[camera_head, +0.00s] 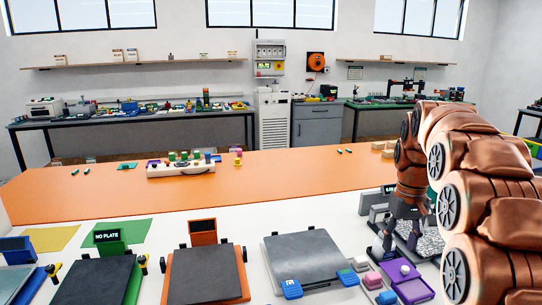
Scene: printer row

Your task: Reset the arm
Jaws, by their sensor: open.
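My copper-coloured arm (462,160) reaches in from the right edge, arches up and bends down at its far end. My gripper (401,238) points down at the right of the white table, above a grey machine with a speckled bed (430,240). Its dark fingers are apart, and I see nothing held between them. Whether the fingertips touch the machine cannot be told. The arm hides part of the table's right side.
A purple tray (405,283) and small blocks lie near the gripper. The orange strip (280,172) behind is mostly clear around a white rack (180,169).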

